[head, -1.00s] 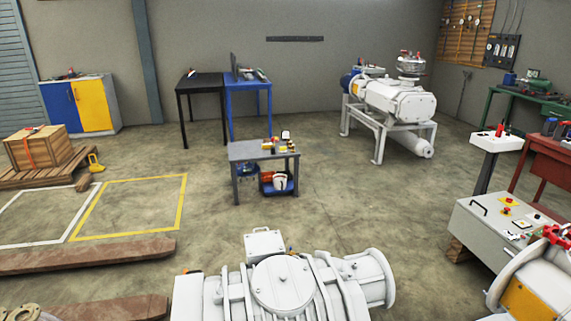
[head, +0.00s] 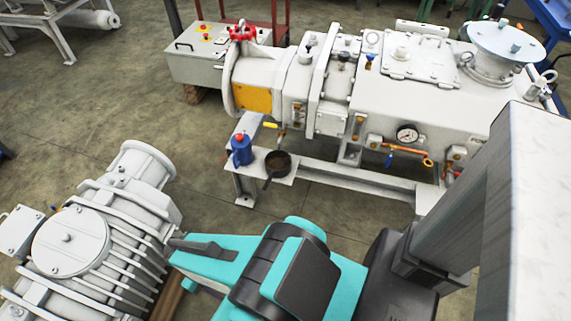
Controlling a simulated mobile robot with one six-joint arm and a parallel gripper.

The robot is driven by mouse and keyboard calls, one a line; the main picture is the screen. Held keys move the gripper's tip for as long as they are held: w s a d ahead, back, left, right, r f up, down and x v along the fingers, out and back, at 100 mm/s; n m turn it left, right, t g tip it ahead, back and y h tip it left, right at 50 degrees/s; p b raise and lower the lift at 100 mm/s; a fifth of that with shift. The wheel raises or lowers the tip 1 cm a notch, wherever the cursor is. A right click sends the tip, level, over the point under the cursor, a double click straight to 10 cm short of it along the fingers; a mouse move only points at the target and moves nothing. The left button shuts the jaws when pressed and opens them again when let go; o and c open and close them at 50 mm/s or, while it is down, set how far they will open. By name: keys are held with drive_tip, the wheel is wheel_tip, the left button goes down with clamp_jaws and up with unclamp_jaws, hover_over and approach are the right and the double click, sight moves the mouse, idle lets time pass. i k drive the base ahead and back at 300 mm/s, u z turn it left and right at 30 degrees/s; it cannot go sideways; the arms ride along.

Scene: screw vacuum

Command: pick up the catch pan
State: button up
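The catch pan (head: 277,163), a small round dark pan with a handle toward the front, sits on a light grey shelf (head: 258,165) in front of the large white vacuum pump (head: 385,95). Its inside looks brown. My teal arm crosses the lower middle of the head view. My gripper (head: 180,250) is at its left end, low and left of the pan and well apart from it. A dark finger shows there, but I cannot tell whether the gripper is open or shut. I see nothing held in it.
A blue can with a red top (head: 241,149) stands on the shelf, left of the pan. A yellow-handled valve (head: 270,125) is just above. A ribbed white machine (head: 90,235) is at lower left. Bare floor lies between it and the shelf.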

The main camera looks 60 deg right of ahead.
sight(278, 163)
drive_tip(key=u, duration=0.75)
drive_tip(key=k, duration=0.15)
drive_tip(key=z, duration=2.65)
